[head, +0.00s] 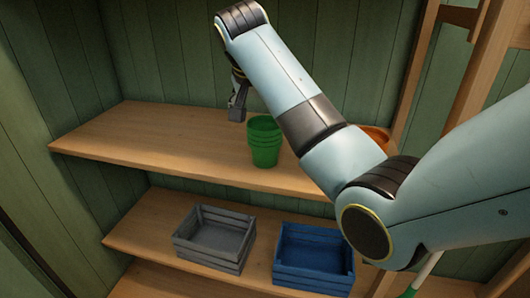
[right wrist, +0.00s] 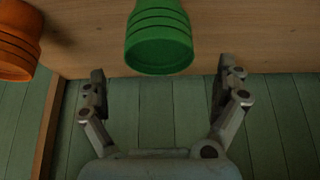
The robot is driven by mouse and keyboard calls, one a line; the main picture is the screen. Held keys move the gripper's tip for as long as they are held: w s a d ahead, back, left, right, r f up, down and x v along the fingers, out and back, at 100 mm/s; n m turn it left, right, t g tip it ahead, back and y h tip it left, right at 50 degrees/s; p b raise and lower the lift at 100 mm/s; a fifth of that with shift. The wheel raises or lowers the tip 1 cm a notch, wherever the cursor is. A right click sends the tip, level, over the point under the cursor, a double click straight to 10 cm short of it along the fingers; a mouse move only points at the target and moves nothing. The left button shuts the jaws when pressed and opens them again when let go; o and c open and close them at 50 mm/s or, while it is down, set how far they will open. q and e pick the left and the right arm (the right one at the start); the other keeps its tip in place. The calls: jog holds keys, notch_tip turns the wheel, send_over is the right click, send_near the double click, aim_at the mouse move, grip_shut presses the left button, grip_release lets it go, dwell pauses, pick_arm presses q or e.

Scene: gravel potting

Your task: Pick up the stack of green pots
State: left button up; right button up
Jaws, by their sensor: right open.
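The stack of green pots (head: 265,143) stands upright on the upper wooden shelf in the head view, with several rims showing. In the right wrist view the green stack (right wrist: 158,40) lies between and beyond the fingertips, at the top middle. My right gripper (head: 238,108) is behind and a little left of the stack in the head view. In the right wrist view the right gripper (right wrist: 166,78) is open and empty, its two fingers apart on either side of the stack's line. My left gripper is not in view.
An orange pot (head: 376,134) stands to the right on the same shelf (head: 150,140), partly behind my arm; it also shows in the right wrist view (right wrist: 14,45). A grey crate (head: 213,252) and a blue crate (head: 313,272) sit on the lower shelf. The upper shelf's left part is clear.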

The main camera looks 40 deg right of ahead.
aim_at(265, 128)
jog(key=b+x, duration=0.1)
jog(key=x, duration=0.5)
jog(key=shift+s+f, duration=0.1)
jog(key=shift+f, duration=0.1)
jog(key=shift+a, duration=0.1)
jog(key=c, duration=1.6)
